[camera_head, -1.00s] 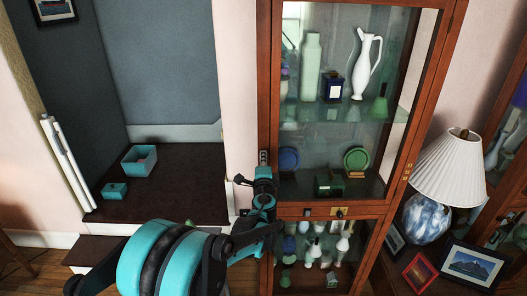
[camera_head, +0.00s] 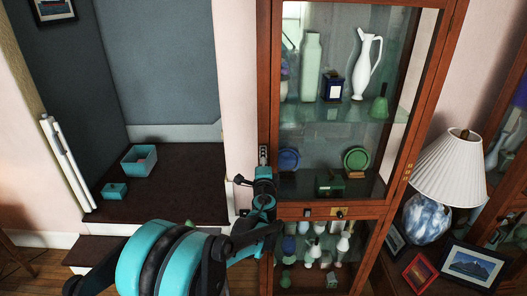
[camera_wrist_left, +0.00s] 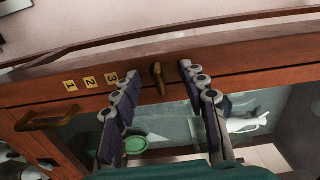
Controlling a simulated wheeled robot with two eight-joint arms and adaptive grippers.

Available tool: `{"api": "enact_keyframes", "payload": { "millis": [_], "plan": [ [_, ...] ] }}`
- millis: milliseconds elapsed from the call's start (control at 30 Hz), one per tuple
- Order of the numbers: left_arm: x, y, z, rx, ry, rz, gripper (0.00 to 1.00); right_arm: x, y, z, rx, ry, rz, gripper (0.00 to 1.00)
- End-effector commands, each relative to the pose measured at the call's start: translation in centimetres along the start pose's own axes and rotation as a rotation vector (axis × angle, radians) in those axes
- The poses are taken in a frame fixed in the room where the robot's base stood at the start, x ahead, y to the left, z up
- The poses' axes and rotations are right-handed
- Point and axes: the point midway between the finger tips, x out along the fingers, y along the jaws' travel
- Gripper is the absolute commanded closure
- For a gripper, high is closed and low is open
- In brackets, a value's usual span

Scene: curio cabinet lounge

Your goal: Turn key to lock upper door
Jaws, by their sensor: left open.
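The upper door (camera_head: 268,90) of the wooden cabinet has a glass pane and looks closed. In the left wrist view, a small brass key (camera_wrist_left: 158,77) stands out from the door's wooden stile (camera_wrist_left: 230,62). My left gripper (camera_wrist_left: 157,72) is open, with one finger on each side of the key and a gap on both sides. In the head view, my left gripper (camera_head: 263,155) is at the door's left stile, small and dark, and it hides the key. My right gripper is in neither view.
Beside the key are yellow tags (camera_wrist_left: 90,82) numbered 1, 2 and 3 and a brass handle (camera_wrist_left: 46,122). Behind the glass are a white jug (camera_head: 367,62) and green plate (camera_head: 356,159). A lamp (camera_head: 452,165) stands right of the cabinet.

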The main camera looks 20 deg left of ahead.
Motion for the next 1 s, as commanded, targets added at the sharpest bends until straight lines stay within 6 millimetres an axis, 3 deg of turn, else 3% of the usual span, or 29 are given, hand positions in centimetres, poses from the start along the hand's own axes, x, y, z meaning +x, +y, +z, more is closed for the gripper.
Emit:
{"api": "enact_keyframes", "payload": {
  "millis": [167, 500, 733, 867, 1000],
  "plan": [
    [-2.4, 0.0, -0.1, 0.0, 0.003, 0.0, 0.57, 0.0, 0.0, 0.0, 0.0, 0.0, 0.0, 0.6],
    [-9.5, 0.0, -0.1, 0.0, 0.003, 0.0, 0.57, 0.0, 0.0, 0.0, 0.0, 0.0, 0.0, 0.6],
    [-11.8, 0.1, 0.2, -0.011, -0.006, 0.005, 0.57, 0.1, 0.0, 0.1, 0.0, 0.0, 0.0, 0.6],
    [-13.2, 0.5, 2.5, -0.116, -0.06, 0.055, 0.57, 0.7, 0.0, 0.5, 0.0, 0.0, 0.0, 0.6],
    [-16.9, 2.6, 7.1, -0.355, -0.185, 0.185, 0.57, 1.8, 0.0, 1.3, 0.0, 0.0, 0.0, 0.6]
  ]
}}
